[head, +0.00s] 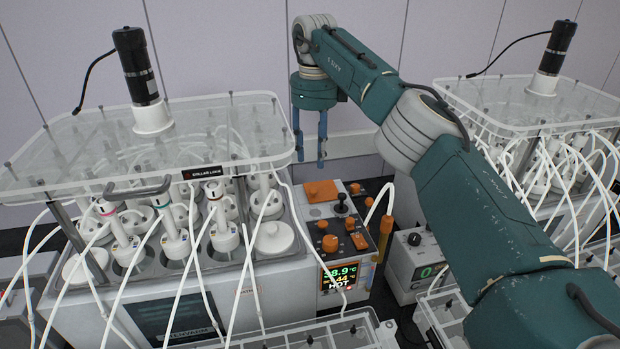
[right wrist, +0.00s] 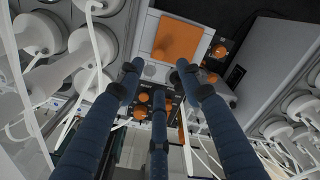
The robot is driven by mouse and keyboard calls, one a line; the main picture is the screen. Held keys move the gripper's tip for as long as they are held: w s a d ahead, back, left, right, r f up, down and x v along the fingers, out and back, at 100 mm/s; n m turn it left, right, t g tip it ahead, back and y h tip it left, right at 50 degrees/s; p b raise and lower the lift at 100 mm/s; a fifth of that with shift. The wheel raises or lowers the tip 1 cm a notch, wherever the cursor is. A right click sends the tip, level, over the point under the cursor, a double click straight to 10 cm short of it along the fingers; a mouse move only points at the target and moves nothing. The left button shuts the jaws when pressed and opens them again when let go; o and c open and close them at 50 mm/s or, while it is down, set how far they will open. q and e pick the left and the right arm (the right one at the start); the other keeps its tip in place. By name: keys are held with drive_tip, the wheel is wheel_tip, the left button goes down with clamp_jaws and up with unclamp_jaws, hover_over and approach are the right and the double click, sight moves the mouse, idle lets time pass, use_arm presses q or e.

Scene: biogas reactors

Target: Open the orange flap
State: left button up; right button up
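The orange flap (head: 321,190) is a flat orange plate on the white top of the control unit between the two reactor baths. It lies flat and looks closed. In the right wrist view the flap (right wrist: 178,42) shows beyond the fingertips as an orange square. My right gripper (head: 310,155) hangs fingers-down above and behind the flap, apart from it. Its blue fingers (right wrist: 158,85) are spread with nothing between them. My left gripper is not in view.
Orange knobs and a black joystick (head: 341,206) stand close to the flap. Below is a lit display (head: 340,275) reading HOT. The left bath's clear lid (head: 240,118), with tubes and bottles, is close to the left. A grey box (head: 415,262) stands right.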

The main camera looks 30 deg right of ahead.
sight(314, 188)
drive_tip(key=f+p, duration=0.3)
drive_tip(key=f, duration=0.5)
drive_tip(key=shift+s+f, duration=0.15)
drive_tip(key=shift+s, duration=0.05)
drive_tip(key=shift+f, duration=0.45)
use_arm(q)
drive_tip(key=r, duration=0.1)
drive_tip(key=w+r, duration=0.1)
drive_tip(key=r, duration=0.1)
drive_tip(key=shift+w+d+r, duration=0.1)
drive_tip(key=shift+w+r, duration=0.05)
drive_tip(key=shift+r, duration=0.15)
use_arm(e)
clamp_jaws()
